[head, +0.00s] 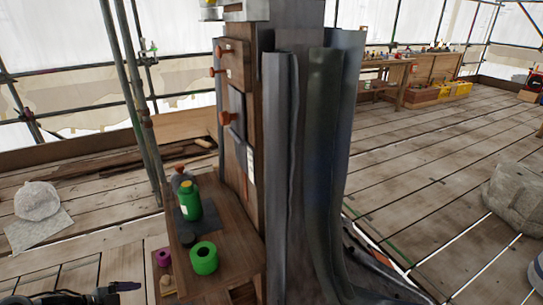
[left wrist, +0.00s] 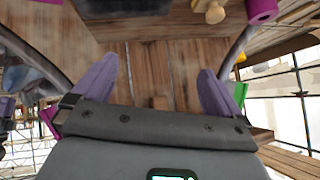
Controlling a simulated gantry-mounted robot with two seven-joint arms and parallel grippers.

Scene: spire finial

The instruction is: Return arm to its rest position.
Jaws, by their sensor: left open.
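My left gripper (head: 122,287) is low at the bottom left of the head view, left of the small wooden shelf (head: 229,212). In the left wrist view its two purple fingers (left wrist: 157,70) stand wide apart with nothing between them. Wooden boards (left wrist: 150,60) show beyond the fingers. Most of my left arm is cut off by the head view's lower edge. My right gripper is not in either view.
The shelf holds a green bottle (head: 188,201) and a green ring (head: 204,258). A purple ring (head: 163,257) sits lower, near my gripper. Scaffold poles (head: 133,90) and grey metal sheets (head: 325,150) stand upright. Open plank floor (head: 430,180) lies to the right.

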